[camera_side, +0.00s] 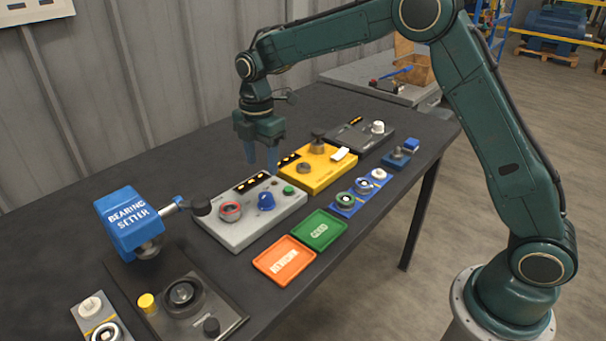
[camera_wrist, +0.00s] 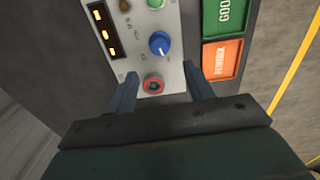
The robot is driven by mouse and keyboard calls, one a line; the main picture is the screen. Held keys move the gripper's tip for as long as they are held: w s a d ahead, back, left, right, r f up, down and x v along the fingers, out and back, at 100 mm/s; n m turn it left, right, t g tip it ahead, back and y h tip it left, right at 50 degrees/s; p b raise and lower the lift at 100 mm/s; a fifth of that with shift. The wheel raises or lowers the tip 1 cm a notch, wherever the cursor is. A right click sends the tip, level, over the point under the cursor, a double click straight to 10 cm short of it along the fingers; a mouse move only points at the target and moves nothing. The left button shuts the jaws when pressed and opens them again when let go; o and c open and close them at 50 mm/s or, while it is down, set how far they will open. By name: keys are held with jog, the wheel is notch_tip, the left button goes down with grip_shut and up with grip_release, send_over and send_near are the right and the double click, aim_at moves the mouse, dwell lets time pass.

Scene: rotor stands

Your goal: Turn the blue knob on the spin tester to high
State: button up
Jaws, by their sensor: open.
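The spin tester is a light grey box (camera_side: 240,232) on the dark table, with a lit display, a red-ringed round seat (camera_side: 231,211) and a green button (camera_side: 288,190). Its blue knob (camera_side: 266,201) stands on the top face; the wrist view shows the knob (camera_wrist: 159,43) with a white pointer line directed toward the lower right of that picture. Scale marks are too small to read. My gripper (camera_side: 262,165) is open and empty, pointing down above and behind the tester. In the wrist view its fingers (camera_wrist: 160,86) straddle the red-ringed seat in the picture, with the knob beyond them.
The blue bearing setter (camera_side: 130,222) stands left of the tester, its dark-handled lever reaching toward it. A yellow station (camera_side: 318,172) is close on the right. An orange tray (camera_side: 284,261) and a green tray (camera_side: 319,230) lie in front. Bare table lies behind the tester.

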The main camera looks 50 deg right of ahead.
aim_at(265, 195)
notch_tip(265, 195, down, 10)
jog(key=shift+r, duration=0.15)
dwell(0.3)
jog(key=c, duration=1)
